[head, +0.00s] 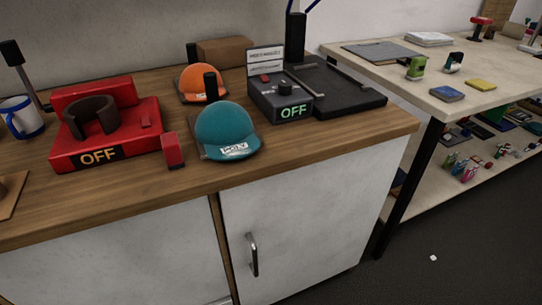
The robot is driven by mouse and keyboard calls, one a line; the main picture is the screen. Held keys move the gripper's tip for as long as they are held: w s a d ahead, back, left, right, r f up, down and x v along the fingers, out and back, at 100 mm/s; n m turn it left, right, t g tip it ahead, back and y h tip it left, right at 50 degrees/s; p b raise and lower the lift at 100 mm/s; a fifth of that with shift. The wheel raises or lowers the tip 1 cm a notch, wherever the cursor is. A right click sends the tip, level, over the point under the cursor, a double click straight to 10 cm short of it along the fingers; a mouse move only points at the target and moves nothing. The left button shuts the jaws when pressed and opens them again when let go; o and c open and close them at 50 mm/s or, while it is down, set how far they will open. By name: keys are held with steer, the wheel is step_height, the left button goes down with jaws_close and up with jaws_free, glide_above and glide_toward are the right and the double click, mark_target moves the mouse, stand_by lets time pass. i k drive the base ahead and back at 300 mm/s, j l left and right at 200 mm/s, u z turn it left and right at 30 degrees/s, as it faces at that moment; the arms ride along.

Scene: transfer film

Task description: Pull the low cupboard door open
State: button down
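The low cupboard door (310,225) is a pale grey-white panel under the right part of the wooden counter. It looks shut, flush with the cupboard front. Its upright metal bar handle (253,255) sits near the door's left edge. A second pale panel (110,265) lies to the left, beyond a narrow wooden strip. The bottom of the door runs out of the picture. My gripper does not show in the head view.
The counter (330,140) holds a red heat press (105,130), a teal cap (227,130), an orange cap (202,82) and a black machine (285,95). A table (440,100) with a dark leg stands at right. Dark floor (420,245) is mostly clear, with one small white scrap.

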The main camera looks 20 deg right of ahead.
mark_target(289, 233)
steer(key=z, duration=0.85)
